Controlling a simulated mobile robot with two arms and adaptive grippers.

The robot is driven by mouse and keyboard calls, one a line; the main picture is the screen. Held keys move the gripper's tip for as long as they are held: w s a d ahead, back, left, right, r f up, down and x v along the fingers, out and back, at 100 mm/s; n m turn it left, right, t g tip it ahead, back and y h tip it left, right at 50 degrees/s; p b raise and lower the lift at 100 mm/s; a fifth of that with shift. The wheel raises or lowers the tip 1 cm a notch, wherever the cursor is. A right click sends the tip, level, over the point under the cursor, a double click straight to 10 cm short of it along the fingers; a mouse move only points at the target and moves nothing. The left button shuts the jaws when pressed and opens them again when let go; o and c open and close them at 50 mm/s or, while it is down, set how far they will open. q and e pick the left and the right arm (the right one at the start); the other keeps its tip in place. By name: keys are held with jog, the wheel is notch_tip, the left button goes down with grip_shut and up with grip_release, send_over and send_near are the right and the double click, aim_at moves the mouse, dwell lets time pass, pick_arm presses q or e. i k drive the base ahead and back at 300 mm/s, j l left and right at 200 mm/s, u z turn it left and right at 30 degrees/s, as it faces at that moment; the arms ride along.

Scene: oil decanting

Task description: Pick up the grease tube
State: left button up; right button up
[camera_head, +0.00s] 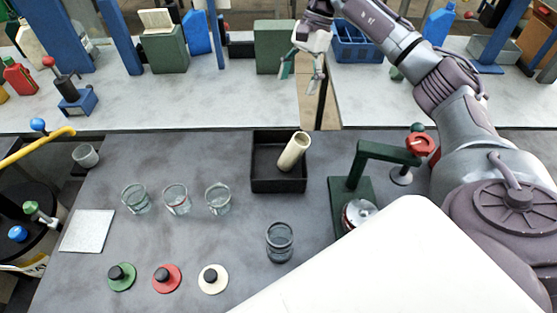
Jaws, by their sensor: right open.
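A cream tube (293,151), which looks like the grease tube, leans tilted in a black tray (277,186) on the near grey table. Its upper end points up and to the right. My right gripper (303,76) is open and empty, above and beyond the tray in the picture, near the gap between the far benches. It is apart from the tube. My left gripper is not in view.
Several glass beakers (218,199) stand left of the tray, and a dark glass jar (280,242) stands in front of it. A green stand (351,188) with a red knob is close on the right. Green, red and white discs (213,279) lie at the front.

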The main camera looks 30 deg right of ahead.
aim_at(280, 234)
jog(key=k+j, duration=1.65)
